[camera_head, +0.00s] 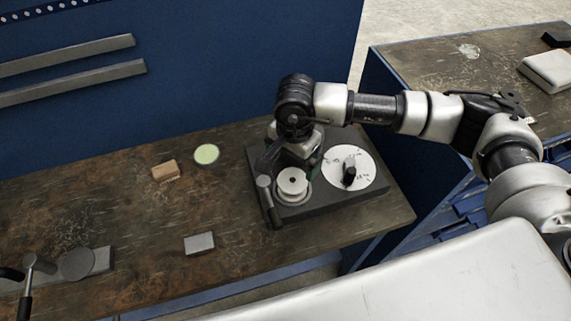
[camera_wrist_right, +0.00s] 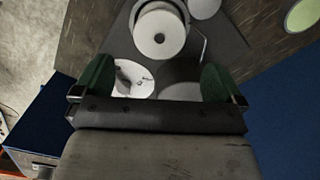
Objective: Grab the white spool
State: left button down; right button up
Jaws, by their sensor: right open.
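The white spool (camera_head: 292,181) stands upright on a dark base plate (camera_head: 335,203) on the workbench. In the right wrist view the spool (camera_wrist_right: 159,34) shows from above as a pale ring with a small centre hole, ahead of the fingers. My right gripper (camera_head: 309,164) is over the plate just behind the spool, apart from it. In the wrist view its green fingers (camera_wrist_right: 156,80) are spread wide with nothing held between them. My left gripper is not in view.
A white marked disc with a black knob (camera_head: 348,176) lies right of the spool. A dark lever (camera_head: 268,200) stands close to its left. A wooden block (camera_head: 165,170), a pale green disc (camera_head: 206,154) and a grey block (camera_head: 199,243) sit on the bench (camera_head: 120,215).

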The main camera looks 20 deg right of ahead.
aim_at(293, 179)
jog(key=shift+w+d+f+p, duration=0.1)
jog(key=shift+f+p, duration=0.3)
jog(key=shift+f, duration=0.35)
jog(key=f, duration=0.1)
jog(key=f+p, duration=0.1)
jog(key=f, duration=0.1)
jog(key=shift+s, duration=0.4)
jog(key=shift+f, duration=0.35)
jog(key=shift+w+f+p, duration=0.15)
jog(key=shift+f+p, duration=0.15)
jog(key=shift+p, duration=0.1)
jog(key=f+p, duration=0.2)
jog(key=f, duration=0.1)
jog(key=shift+w+d+f, duration=0.1)
jog(key=shift+w+f, duration=0.1)
jog(key=shift+f, duration=0.6)
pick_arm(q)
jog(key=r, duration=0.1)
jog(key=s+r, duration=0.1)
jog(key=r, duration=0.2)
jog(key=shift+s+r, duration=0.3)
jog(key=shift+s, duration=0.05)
pick_arm(e)
jog(key=c, duration=0.9)
